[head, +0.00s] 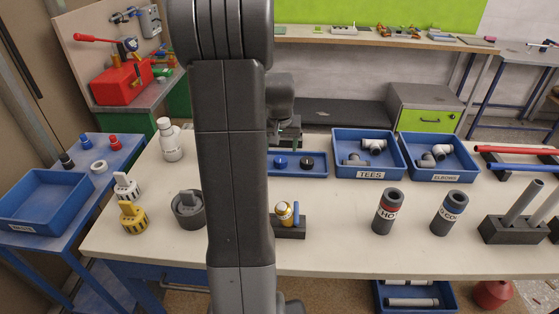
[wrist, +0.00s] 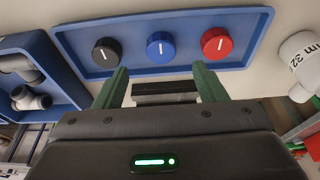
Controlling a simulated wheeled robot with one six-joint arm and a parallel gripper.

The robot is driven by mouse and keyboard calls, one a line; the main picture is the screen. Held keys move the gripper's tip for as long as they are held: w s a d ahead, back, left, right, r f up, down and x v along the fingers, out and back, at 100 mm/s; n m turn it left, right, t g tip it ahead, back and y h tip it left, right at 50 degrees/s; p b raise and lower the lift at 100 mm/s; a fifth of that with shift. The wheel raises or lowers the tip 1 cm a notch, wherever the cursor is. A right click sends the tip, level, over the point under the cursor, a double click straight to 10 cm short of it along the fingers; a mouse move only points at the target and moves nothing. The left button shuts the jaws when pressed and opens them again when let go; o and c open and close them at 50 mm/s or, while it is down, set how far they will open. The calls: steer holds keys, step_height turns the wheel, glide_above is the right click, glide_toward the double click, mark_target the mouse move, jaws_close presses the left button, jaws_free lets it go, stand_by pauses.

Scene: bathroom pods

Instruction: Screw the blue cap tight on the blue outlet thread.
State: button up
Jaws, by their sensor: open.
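The blue cap (wrist: 160,45) lies in a shallow blue tray (wrist: 255,28), between a black cap (wrist: 106,52) and a red cap (wrist: 217,43). Each cap has a white line on its top. In the head view the blue cap (head: 281,162) and black cap show; my arm hides the red one. My gripper (wrist: 161,72) is open and empty, its green fingers pointing toward the tray with the blue cap ahead between them. A brass fitting with a blue part (head: 285,213) stands on a dark block; I cannot tell whether it is the blue outlet thread.
Bins marked TEES (head: 370,174) and ELBOWS (head: 437,174) stand right of the tray. Grey HOT (head: 388,212) and cold (head: 449,214) cylinders stand upright nearer the front. A white bottle (head: 170,140) stands left of my arm. A blue side table holds small blue, red and black pieces.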

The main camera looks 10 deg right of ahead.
mark_target(281, 159)
steer(key=shift+w+p+x, duration=0.15)
steer(key=shift+p+x, duration=0.05)
steer(key=shift+x, duration=1.65)
steer(key=shift+w+p+x, duration=0.15)
steer(key=shift+p+x, duration=0.05)
steer(key=shift+x, duration=1.7)
steer(key=shift+r, duration=0.1)
steer(key=c, duration=1.1)
